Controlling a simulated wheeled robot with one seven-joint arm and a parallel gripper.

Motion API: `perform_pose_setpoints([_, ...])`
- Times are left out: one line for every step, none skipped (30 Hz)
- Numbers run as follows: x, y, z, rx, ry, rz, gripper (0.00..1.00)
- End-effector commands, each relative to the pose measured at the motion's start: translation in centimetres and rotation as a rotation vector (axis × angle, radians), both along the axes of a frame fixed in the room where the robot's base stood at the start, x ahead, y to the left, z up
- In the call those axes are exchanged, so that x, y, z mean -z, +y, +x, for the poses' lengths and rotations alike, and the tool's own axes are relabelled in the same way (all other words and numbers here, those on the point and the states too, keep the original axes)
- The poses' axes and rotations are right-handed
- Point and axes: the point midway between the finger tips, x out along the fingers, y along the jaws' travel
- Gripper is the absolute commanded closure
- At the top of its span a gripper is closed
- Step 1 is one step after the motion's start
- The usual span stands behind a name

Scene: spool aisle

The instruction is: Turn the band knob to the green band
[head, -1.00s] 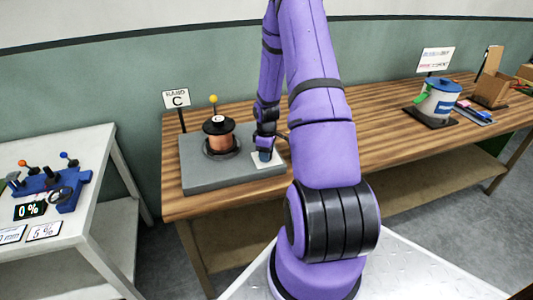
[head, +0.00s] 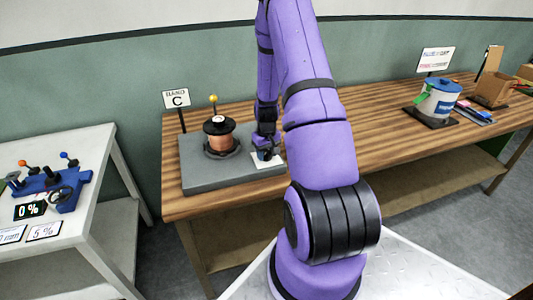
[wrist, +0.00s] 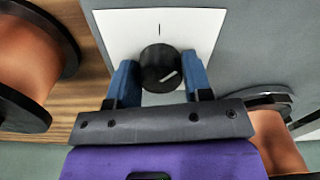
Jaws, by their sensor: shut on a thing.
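The band knob (wrist: 160,68) is a round black knob with a white pointer line, on a white plate (wrist: 205,32) with one dark tick. In the wrist view the pointer slants right, well off the tick. No green mark shows on the visible plate. My gripper (wrist: 160,78) has its blue fingers on both sides of the knob and is shut on it. In the head view my gripper (head: 265,153) is low over the white plate (head: 270,162), hiding the knob. A sign (head: 177,98) behind reads "BAND C".
A copper spool (head: 220,142) stands left of my gripper on the grey base (head: 212,178). A white table (head: 85,215) with a blue device (head: 62,185) is at left. A white and blue tub (head: 440,102) stands far right; the tabletop (head: 350,115) between is clear.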

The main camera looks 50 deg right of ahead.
Motion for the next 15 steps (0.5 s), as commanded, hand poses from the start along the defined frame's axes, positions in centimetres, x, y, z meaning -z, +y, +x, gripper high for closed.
perform_pose_setpoints([-0.03, -0.01, 0.04, 0.045, -0.001, -0.001, 0.78])
perform_pose_setpoints([-0.03, -0.01, 0.04, 0.072, -0.001, -0.001, 0.78])
perform_pose_setpoints([-0.03, -0.01, 0.05, 0.110, -0.001, -0.001, 0.78])
perform_pose_setpoints([-0.03, 0.00, 0.05, 0.139, -0.001, -0.001, 0.78])
perform_pose_setpoints([-0.03, 0.01, 0.06, 0.166, -0.001, -0.001, 0.78])
perform_pose_setpoints([-0.03, 0.01, 0.06, 0.206, -0.001, -0.001, 0.78])
perform_pose_setpoints([-0.03, -0.01, 0.05, 0.234, 0.000, -0.001, 0.78])
perform_pose_setpoints([-0.03, -0.01, 0.04, 0.262, 0.000, -0.001, 0.78])
perform_pose_setpoints([-0.03, -0.02, 0.03, 0.301, 0.000, -0.001, 0.78])
perform_pose_setpoints([-0.03, -0.02, 0.03, 0.328, 0.000, -0.001, 0.78])
perform_pose_setpoints([-0.03, 0.00, 0.05, 0.358, 0.000, -0.001, 0.78])
perform_pose_setpoints([-0.03, 0.02, 0.07, 0.395, 0.000, -0.001, 0.78])
perform_pose_setpoints([-0.03, 0.02, 0.07, 0.423, 0.000, -0.001, 0.78])
perform_pose_setpoints([-0.03, 0.01, 0.06, 0.453, 0.000, -0.001, 0.78])
perform_pose_setpoints([-0.03, -0.01, 0.04, 0.490, 0.000, -0.001, 0.78])
